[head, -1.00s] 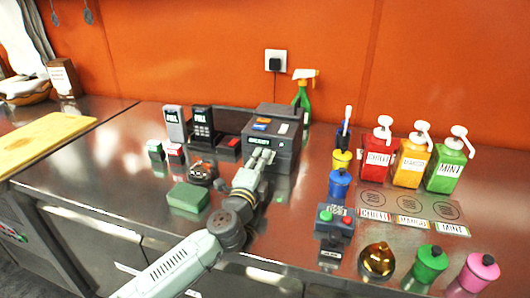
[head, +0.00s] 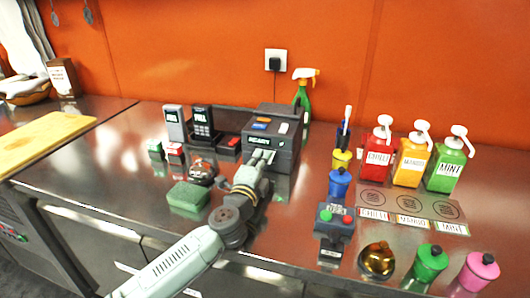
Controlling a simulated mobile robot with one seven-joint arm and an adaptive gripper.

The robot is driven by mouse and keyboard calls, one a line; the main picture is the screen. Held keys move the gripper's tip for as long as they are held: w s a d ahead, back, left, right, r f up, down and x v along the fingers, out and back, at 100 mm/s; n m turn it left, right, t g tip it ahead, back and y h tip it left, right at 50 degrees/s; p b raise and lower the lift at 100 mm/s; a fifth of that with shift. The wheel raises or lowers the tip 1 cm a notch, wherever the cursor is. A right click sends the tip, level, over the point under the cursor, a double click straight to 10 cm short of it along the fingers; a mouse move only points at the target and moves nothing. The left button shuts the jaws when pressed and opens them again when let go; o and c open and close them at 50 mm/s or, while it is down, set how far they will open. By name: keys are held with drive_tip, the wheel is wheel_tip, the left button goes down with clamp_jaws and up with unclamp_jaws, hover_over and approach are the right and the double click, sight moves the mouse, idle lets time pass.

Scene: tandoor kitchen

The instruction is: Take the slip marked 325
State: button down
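My gripper (head: 261,158) is right at the front of this box, below the panel. Pale narrow shapes show at its tip. I cannot tell whether they are fingers, a paper slip or both, or whether the fingers are open or shut. No number 325 can be read on any slip in this view.
A green block (head: 188,196) and a round dark-red item (head: 202,172) lie left of my arm. Two handheld devices stand behind them. A button box (head: 334,222), a blue pot (head: 339,184) and sauce pump bottles (head: 411,160) stand to the right. A brass bowl (head: 377,260) sits near the front edge.

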drive_tip(key=shift+s, duration=0.1)
drive_tip(key=shift+b+v, duration=0.8)
drive_tip(key=shift+v, duration=1.85)
drive_tip(key=shift+s+a+r+p, duration=0.1)
drive_tip(key=shift+s+r+p, duration=0.3)
drive_tip(key=shift+r, duration=0.4)
drive_tip(key=shift+s+a+r+p, duration=0.2)
drive_tip(key=shift+r+p, duration=0.35)
drive_tip(key=shift+r, duration=0.2)
drive_tip(key=shift+s+a+r+p, duration=0.1)
drive_tip(key=shift+s+r+p, duration=0.3)
drive_tip(key=shift+r, duration=0.4)
